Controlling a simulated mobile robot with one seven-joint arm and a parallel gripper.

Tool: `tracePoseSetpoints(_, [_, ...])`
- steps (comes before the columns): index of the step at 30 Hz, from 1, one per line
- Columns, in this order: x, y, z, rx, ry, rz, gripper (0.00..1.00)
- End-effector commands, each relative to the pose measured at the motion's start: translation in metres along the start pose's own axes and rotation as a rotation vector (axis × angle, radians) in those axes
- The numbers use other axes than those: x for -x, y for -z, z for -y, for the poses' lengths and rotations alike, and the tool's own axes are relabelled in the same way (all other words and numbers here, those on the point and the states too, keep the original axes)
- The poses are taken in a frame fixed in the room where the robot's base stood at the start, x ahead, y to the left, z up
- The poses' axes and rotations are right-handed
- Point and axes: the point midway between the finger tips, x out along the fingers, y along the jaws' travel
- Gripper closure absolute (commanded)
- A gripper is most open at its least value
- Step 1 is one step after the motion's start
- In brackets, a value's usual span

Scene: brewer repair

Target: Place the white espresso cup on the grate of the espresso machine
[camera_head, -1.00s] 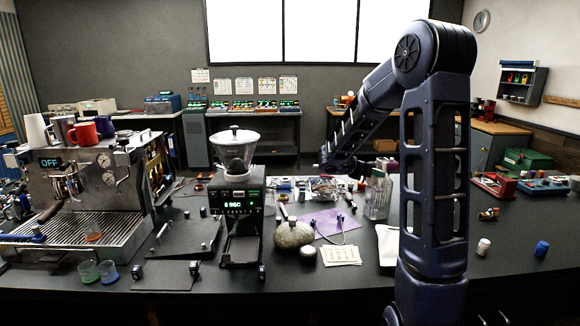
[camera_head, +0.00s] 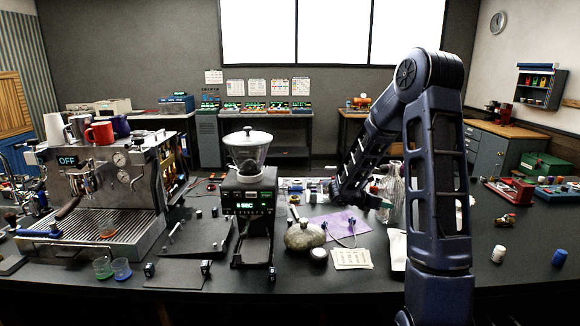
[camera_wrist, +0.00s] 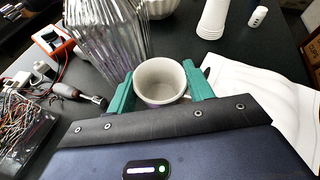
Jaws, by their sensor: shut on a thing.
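The white espresso cup (camera_wrist: 160,76) sits between the green fingers of my gripper (camera_wrist: 160,90) in the wrist view, its open mouth facing the camera. My gripper is shut on it. In the head view the cup cannot be made out clearly, and the gripper end is partly hidden by my arm. The espresso machine (camera_head: 128,190) stands at the left of the counter with an "OFF" display. The cup is well to the right of the machine.
A grinder (camera_head: 248,205) and a black board (camera_head: 197,236) lie between the machine and my arm.

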Motion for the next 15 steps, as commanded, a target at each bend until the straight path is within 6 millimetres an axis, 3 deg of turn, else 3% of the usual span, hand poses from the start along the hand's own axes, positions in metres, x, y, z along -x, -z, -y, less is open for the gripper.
tracePoseSetpoints(15, [-0.025, 0.060, -0.009, 0.001, 0.001, 0.000, 0.77])
